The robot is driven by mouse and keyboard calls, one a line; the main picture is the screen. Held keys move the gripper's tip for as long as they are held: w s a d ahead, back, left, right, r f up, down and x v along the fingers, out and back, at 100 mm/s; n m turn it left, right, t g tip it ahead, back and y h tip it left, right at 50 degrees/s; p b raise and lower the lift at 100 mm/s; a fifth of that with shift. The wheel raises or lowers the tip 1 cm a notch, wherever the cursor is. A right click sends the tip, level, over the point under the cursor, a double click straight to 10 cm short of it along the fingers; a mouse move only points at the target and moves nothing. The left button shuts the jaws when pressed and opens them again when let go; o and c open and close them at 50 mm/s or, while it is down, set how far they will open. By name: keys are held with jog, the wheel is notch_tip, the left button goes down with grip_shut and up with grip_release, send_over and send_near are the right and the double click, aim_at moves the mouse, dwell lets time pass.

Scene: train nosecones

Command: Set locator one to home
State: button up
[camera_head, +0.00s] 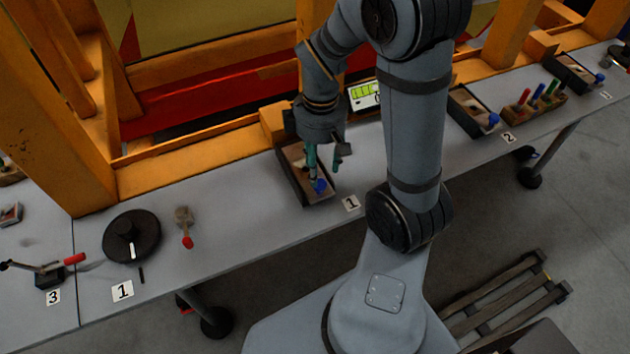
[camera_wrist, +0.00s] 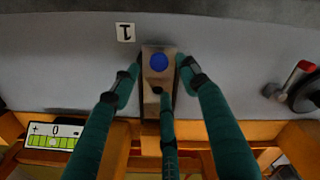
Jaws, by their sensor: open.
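The unit beside a label "1" (camera_head: 351,203) is a dark box (camera_head: 292,180) with a blue round knob (camera_head: 320,186), on the grey bench. In the wrist view, the blue knob (camera_wrist: 158,62) sits on a pale brown block (camera_wrist: 151,83), with the label "1" (camera_wrist: 126,32) beside it. My gripper (camera_head: 324,168) is over this box, fingers pointing down. In the wrist view, my gripper (camera_wrist: 158,80) is open; two teal fingers stand either side of the block, and a third covers its near part. I cannot tell whether they touch it.
A display (camera_head: 364,95) stands behind the box; the wrist view shows it reading 0 with a green bar (camera_wrist: 54,136). Orange framework (camera_head: 190,157) rises behind. A black disc (camera_head: 131,237) and red-tipped lever (camera_head: 185,228) lie left. A similar box (camera_head: 467,108) stands right.

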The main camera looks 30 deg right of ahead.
aim_at(320, 183)
notch_tip(320, 183, down, 6)
jog(key=shift+d+r, duration=0.1)
jog(key=shift+d, duration=0.05)
jog(key=shift+c, duration=1.4)
jog(key=c, duration=0.8)
grip_shut()
